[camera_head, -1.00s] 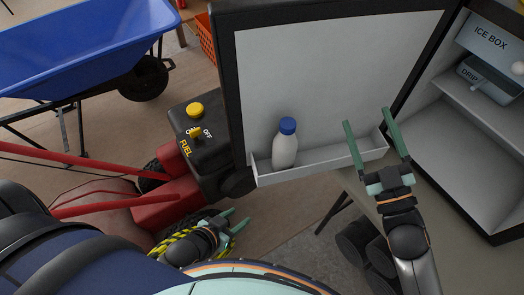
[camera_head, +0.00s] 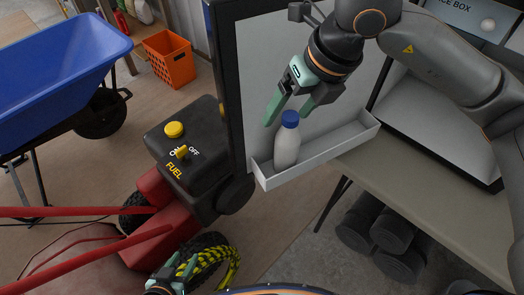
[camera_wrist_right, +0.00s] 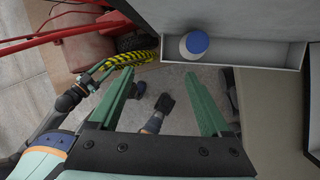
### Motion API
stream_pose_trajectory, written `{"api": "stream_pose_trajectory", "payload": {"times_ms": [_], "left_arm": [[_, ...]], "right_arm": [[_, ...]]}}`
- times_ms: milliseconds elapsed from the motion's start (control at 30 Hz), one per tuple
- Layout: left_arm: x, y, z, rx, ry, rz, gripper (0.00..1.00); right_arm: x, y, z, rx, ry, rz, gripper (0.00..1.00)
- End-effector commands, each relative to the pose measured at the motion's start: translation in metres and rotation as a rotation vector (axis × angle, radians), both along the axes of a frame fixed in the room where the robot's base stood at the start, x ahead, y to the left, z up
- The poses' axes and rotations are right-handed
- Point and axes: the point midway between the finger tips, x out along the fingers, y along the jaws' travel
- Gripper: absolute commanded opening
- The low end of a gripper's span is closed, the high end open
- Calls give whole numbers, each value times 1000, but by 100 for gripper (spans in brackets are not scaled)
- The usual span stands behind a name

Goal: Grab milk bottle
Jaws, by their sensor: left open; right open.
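The milk bottle (camera_head: 287,150) is white with a blue cap and stands upright in the white door shelf (camera_head: 325,155) of the open fridge door. The right wrist view shows the bottle (camera_wrist_right: 192,45) from above, at the left end of the shelf (camera_wrist_right: 255,53). My right gripper (camera_head: 287,117) is open and empty, with its fingertips close to the cap in the head view. In the right wrist view the bottle lies beyond the right finger's tip, not between the fingers (camera_wrist_right: 153,77). My left gripper (camera_head: 165,283) is low at the bottom edge, open and partly cut off.
The fridge body with an ice box (camera_head: 462,18) is at the right, on a table (camera_head: 415,205). A black and red fuel machine (camera_head: 185,150) stands left of the door. A blue wheelbarrow (camera_head: 60,65) and an orange crate (camera_head: 168,60) are farther back.

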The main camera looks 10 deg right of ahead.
Motion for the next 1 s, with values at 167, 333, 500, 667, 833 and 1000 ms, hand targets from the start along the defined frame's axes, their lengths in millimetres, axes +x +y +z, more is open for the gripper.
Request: {"api": "stream_pose_trajectory", "payload": {"times_ms": [167,333,500,667,833,1000], "left_arm": [[0,0,-4,0,0,0,50],[0,0,-3,0,0,0,50],[0,0,0,-1,0,-1,50],[0,0,2,-1,0,-1,50],[0,0,4,-1,0,-1,50],[0,0,12,-1,0,-1,50]], "right_arm": [[21,-37,19,-139,-115,-123,82],[28,-43,8,-162,-127,-145,82],[40,-40,-22,-160,-125,-142,82],[48,-38,-41,-159,-128,-142,82],[52,-38,-51,-158,-127,-140,82],[60,-41,-75,-158,-125,-140,82]]}}
